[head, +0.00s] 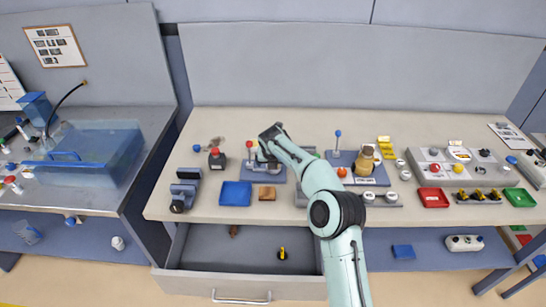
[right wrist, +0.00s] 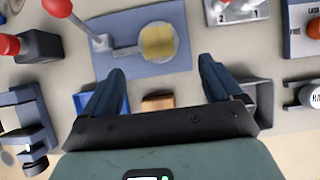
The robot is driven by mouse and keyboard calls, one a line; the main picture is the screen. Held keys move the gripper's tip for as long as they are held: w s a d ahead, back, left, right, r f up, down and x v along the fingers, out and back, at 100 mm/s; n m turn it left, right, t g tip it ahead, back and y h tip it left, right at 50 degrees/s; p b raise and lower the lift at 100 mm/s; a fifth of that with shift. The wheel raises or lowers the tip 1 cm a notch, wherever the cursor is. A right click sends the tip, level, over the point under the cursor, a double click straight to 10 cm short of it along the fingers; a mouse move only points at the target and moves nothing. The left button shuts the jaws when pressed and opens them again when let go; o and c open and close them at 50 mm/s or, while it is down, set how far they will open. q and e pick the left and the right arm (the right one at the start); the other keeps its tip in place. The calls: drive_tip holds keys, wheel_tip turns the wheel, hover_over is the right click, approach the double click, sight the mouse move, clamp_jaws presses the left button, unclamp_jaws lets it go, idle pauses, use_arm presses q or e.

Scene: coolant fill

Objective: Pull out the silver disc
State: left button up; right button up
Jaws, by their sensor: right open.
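In the head view the red knob (head: 249,144) stands just left of my right gripper. I cannot make out a separate silver disc; if it is in the holder, it is not distinct. My right gripper (right wrist: 162,70) is open and empty, its two dark fingers apart on the near side of the holder. In the head view my right gripper (head: 270,138) partly covers the fixture. My left gripper is not in view.
A blue tray (head: 236,193) and a wooden block (head: 267,193) lie in front of the fixture. A clamp-like device (head: 183,192) and a red-topped dark block (head: 216,158) stand left. Another lever fixture (head: 338,150) stands right. A drawer (head: 200,282) is open below.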

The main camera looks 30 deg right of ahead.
drive_tip(key=p+x, duration=0.1)
drive_tip(key=x, duration=0.6)
drive_tip(key=shift+w+d+f, duration=0.1)
drive_tip(key=shift+w+f, duration=0.15)
drive_tip(key=shift+w, duration=0.05)
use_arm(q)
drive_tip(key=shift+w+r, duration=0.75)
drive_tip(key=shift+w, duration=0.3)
use_arm(e)
drive_tip(key=c, duration=1)
drive_tip(key=o, duration=0.4)
drive_tip(key=c, duration=0.3)
drive_tip(key=shift+r, duration=0.4)
drive_tip(key=shift+r, duration=2.15)
